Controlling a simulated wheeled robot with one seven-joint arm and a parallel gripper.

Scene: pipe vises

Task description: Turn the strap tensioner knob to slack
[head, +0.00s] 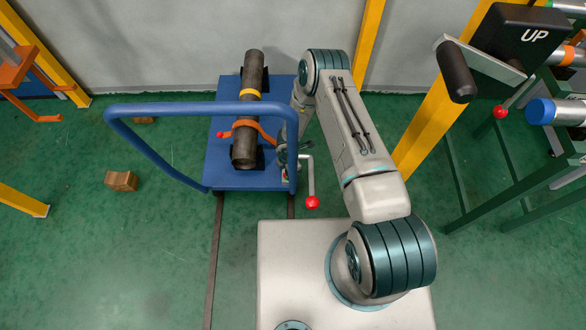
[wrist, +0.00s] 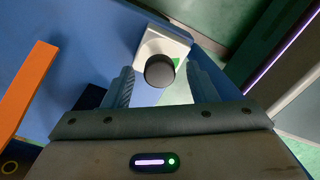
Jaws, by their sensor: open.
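A round black knob (wrist: 160,70) sits on a pale metal bracket (wrist: 172,44) at the edge of the blue cart, with a green mark beside it. In the wrist view, my gripper (wrist: 159,84) is open, with one finger to the left of the knob and one to the right. I cannot tell whether the fingers touch it. The orange strap (head: 240,125) crosses the dark pipe (head: 244,147) on the cart (head: 226,179); a flat orange piece (wrist: 24,98) shows at left in the wrist view. In the head view the knob cannot be made out near my gripper.
A blue tubular handle (head: 180,108) spans the cart's near side. A grey crank with a red ball (head: 312,202) stands close to the cart's right edge. Yellow posts (head: 430,108) and a black box marked UP (head: 525,37) are at right. A small carton (head: 122,181) lies on the floor.

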